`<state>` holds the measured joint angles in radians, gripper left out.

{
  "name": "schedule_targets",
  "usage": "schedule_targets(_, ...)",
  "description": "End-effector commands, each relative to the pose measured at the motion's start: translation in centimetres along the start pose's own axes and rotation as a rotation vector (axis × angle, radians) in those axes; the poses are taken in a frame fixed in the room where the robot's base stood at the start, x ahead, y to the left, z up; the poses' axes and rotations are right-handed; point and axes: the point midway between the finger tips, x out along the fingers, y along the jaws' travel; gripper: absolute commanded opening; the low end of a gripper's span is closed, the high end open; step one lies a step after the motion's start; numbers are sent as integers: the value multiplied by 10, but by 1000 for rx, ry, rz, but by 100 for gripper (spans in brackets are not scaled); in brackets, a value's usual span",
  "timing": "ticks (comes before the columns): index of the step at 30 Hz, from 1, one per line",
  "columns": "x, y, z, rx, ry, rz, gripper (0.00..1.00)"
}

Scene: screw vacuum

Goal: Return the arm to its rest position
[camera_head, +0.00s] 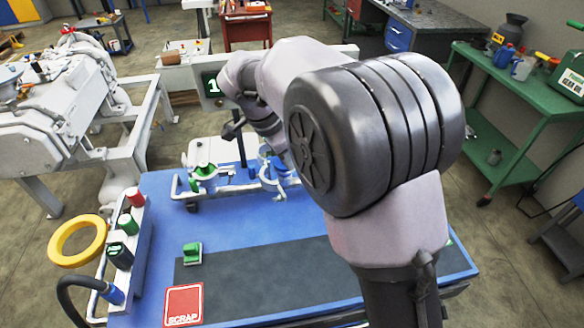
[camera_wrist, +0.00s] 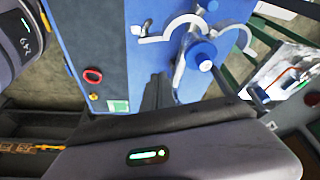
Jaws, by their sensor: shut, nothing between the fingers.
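My arm (camera_head: 400,215) rises in the right foreground of the head view and bends away toward the back of the blue table (camera_head: 215,225). Its far end is raised over the table's rear edge. My gripper (camera_head: 233,130) is small and partly hidden there. In the wrist view the dark fingers of my gripper (camera_wrist: 158,92) are together with nothing between them. They point toward the blue table surface, beside a curved metal holder (camera_wrist: 172,32) and a blue knob (camera_wrist: 202,55).
A green block (camera_head: 192,253) and a red SCRAP tile (camera_head: 184,305) lie on the table. Metal holders (camera_head: 200,180) line its rear edge. A yellow ring (camera_head: 79,240) sits at left. A green bench (camera_head: 515,125) stands right, a grey machine (camera_head: 60,105) left.

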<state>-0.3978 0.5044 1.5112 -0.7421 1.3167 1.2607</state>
Motion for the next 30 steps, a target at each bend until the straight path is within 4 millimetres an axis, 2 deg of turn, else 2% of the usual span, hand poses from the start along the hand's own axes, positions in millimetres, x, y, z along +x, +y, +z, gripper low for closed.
schedule_targets(1, -12, 0, -1, 0, 0, 0, 0)
schedule_targets(3, -19, 0, -1, -1, 1, 0, 0)
schedule_targets(8, -23, 0, 0, -1, 1, 1, 0)
schedule_targets(11, -32, 11, -6, -21, -18, -14, 0)
schedule_targets(14, -63, 56, -23, -108, -82, -76, 0)
schedule_targets(16, -86, 105, -29, -200, -129, -154, 0)
schedule_targets(18, -103, 153, -27, -292, -154, -249, 0)
schedule_targets(21, -113, 212, -13, -409, -144, -386, 0)
schedule_targets(25, -110, 259, 10, -515, -89, -516, 0)
schedule_targets(27, -106, 272, 18, -550, -61, -556, 0)
schedule_targets(30, -103, 279, 24, -575, -40, -581, 0)
